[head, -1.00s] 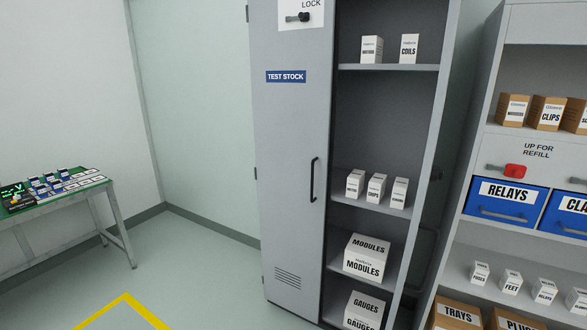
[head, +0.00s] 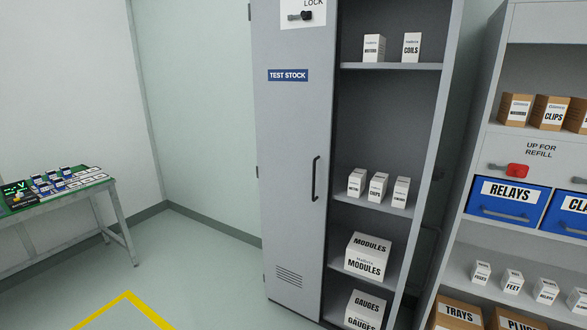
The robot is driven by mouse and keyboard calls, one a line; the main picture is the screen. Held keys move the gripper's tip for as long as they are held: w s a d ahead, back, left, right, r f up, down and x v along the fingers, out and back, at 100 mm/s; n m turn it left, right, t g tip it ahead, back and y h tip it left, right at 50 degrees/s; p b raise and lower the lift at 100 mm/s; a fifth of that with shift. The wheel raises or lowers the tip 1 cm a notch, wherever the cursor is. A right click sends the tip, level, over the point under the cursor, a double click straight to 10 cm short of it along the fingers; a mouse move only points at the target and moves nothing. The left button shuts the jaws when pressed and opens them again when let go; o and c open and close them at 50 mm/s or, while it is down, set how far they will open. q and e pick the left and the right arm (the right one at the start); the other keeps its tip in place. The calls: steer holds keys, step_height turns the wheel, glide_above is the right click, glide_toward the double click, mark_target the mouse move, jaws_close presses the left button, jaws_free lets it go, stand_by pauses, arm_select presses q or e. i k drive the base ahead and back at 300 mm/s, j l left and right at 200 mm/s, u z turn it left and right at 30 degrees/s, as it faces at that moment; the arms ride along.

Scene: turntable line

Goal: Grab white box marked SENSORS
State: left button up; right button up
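I cannot make out SENSORS on any box. Three small white boxes stand on the middle shelf of the grey TEST STOCK cabinet: a left one (head: 356,183), a middle one that seems to read CHIPS (head: 377,187), and a right one (head: 401,192) whose label is too small to read. On the top shelf, a white box with a small, unclear label (head: 374,48) stands left of a white COILS box (head: 411,47). Larger white boxes marked MODULES (head: 367,257) and GAUGES (head: 366,311) sit lower down. Neither of my grippers is in view.
The cabinet's left door (head: 288,150) is shut; its right side is open. A grey rack at right holds brown cartons, blue bins such as RELAYS (head: 506,200), and small white boxes. A green-topped table (head: 60,190) stands at left. Floor before the cabinet's left side is clear.

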mark_target(401, 192)
steer(key=l+z, duration=0.3)
steer(key=l, duration=0.15)
steer(key=l+z, duration=0.25)
steer(key=l, duration=0.25)
steer(key=i+j+z, duration=0.15)
steer(key=j, duration=0.3)
steer(key=i+j+z, duration=0.1)
steer(key=j, duration=0.4)
steer(key=i+j+z, duration=0.15)
steer(key=j, duration=0.35)
steer(key=i+j+z, duration=0.1)
steer(key=j, duration=0.4)
